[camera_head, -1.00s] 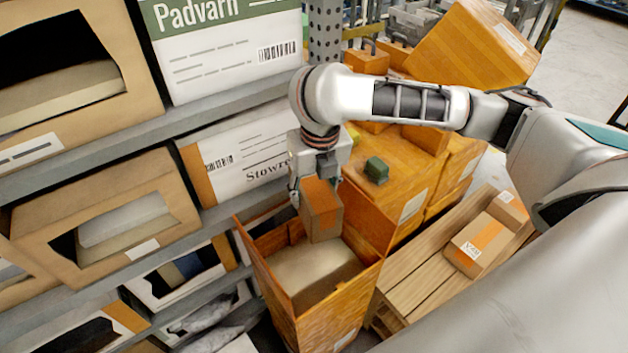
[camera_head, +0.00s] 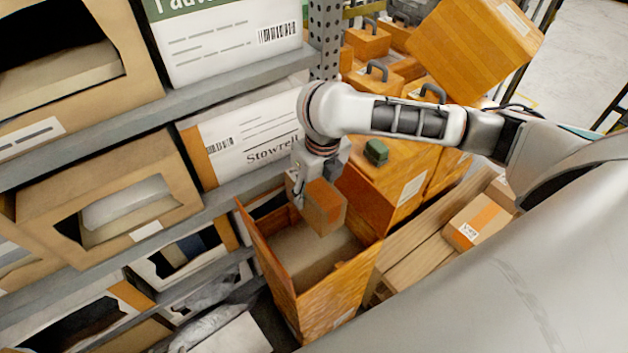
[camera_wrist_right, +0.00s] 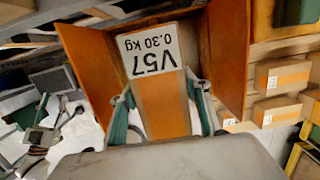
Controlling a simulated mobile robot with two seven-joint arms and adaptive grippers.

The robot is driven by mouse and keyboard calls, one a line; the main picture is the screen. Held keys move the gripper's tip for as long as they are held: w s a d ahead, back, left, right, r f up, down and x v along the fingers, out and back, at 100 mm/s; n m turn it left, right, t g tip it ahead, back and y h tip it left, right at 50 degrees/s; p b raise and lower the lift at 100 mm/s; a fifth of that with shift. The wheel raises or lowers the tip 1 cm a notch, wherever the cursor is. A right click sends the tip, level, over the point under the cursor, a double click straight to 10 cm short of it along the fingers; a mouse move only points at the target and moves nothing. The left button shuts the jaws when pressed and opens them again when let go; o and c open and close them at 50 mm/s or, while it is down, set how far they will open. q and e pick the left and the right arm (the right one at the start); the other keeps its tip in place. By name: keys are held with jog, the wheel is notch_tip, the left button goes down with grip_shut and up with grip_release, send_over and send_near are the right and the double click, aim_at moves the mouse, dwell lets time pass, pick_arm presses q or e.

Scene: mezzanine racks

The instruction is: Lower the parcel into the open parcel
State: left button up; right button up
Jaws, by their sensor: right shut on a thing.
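The held parcel (camera_head: 322,206) is a small brown box with an orange strip. My right gripper (camera_head: 308,190) is shut on it, above the opening of the open parcel. In the right wrist view the held parcel (camera_wrist_right: 160,85) shows a white label reading V57, 0.30 kg, between the fingers of my right gripper (camera_wrist_right: 165,115). The open parcel (camera_head: 334,290) is a tall orange-brown box with raised flaps and a beige inside. The held parcel hides part of its far rim. I cannot tell whether they touch.
Shelves with open cartons (camera_head: 105,210) and a white Stowrell box (camera_head: 250,145) stand close on the left. Orange boxes, one bearing a small green block (camera_head: 376,152), stand behind. A wooden pallet (camera_head: 425,260) with a labelled parcel (camera_head: 476,222) lies to the right.

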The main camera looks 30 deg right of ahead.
notch_tip(320, 180, down, 8)
jog(key=shift+f, duration=0.2)
pick_arm(q)
jog(key=shift+h, duration=0.4)
jog(key=shift+w+d+f+b, duration=0.25)
jog(key=shift+d+f+b, duration=0.5)
jog(key=shift+b, duration=0.7)
jog(key=shift+w+d+f+b, duration=0.25)
jog(key=shift+d+f+b, duration=0.4)
jog(key=shift+b, duration=0.75)
pick_arm(e)
jog(key=shift+f, duration=5.7)
pick_arm(q)
jog(key=shift+a, duration=0.15)
jog(key=shift+w+r, duration=0.1)
pick_arm(e)
jog(key=o, duration=1.4)
jog(key=shift+r, duration=0.1)
